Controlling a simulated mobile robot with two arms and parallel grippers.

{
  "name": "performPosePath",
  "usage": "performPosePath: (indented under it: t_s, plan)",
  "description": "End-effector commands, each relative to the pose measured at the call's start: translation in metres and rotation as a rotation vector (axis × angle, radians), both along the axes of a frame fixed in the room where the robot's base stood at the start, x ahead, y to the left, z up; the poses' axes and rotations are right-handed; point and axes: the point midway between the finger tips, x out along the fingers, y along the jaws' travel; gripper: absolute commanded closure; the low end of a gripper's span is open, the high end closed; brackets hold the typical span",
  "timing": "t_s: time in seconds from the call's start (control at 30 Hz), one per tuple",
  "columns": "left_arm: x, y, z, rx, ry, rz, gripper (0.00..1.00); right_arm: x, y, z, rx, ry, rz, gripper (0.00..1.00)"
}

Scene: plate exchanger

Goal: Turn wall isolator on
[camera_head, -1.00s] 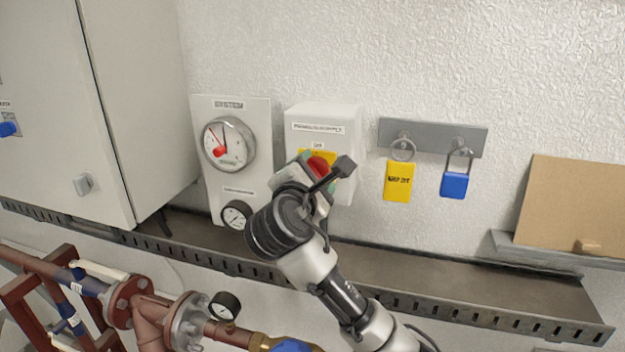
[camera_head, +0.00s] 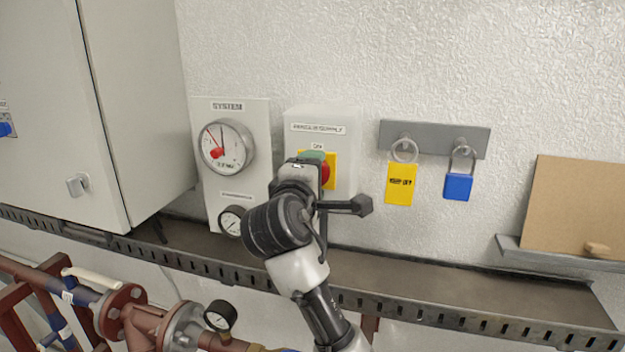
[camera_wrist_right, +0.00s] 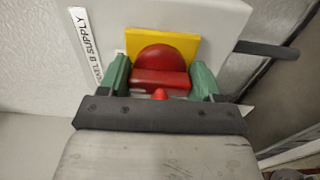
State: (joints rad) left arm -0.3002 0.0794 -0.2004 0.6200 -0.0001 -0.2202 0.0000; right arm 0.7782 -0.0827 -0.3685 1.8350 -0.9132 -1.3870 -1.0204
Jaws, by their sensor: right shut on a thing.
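The wall isolator is a white box (camera_head: 345,122) on the wall, with a yellow plate (camera_head: 331,160) and a red rotary knob (camera_head: 325,172) on its front. My right gripper (camera_wrist_right: 161,82) is shut on the knob's red grip bar. In the right wrist view, its green fingers are on both sides of the bar, with the round red knob (camera_wrist_right: 167,55) and yellow plate (camera_wrist_right: 190,40) behind. In the head view, my right wrist hides the lower left of the isolator's front. The small label above the plate is too small to read surely. My left gripper is not in view.
A gauge panel (camera_head: 258,120) stands left of the isolator. A grey bracket (camera_head: 435,136) on its right holds a yellow tag (camera_head: 400,187) and a blue padlock (camera_head: 458,187). A slotted cable tray (camera_head: 450,285) runs below, with pipework (camera_head: 140,320) at lower left.

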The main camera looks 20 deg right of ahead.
Motion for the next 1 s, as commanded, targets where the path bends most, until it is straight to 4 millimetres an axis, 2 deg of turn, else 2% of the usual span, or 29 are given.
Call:
performPosePath:
  t_s: [0.5,0.53,0.67,1.0]
  plan:
    - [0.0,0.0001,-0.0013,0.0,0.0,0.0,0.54,0.0003,-0.0001,-0.0027,0.017,-0.005,-0.001,0.6]
    - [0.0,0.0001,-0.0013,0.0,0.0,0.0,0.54,0.0003,-0.0001,-0.0027,0.017,-0.005,-0.001,0.32]
    - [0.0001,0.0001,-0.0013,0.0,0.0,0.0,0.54,0.0002,-0.0002,-0.0022,0.016,-0.005,-0.001,0.12]
    - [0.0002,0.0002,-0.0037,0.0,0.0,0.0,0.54,-0.0028,0.0023,-0.0018,0.014,-0.007,0.001,0.11]
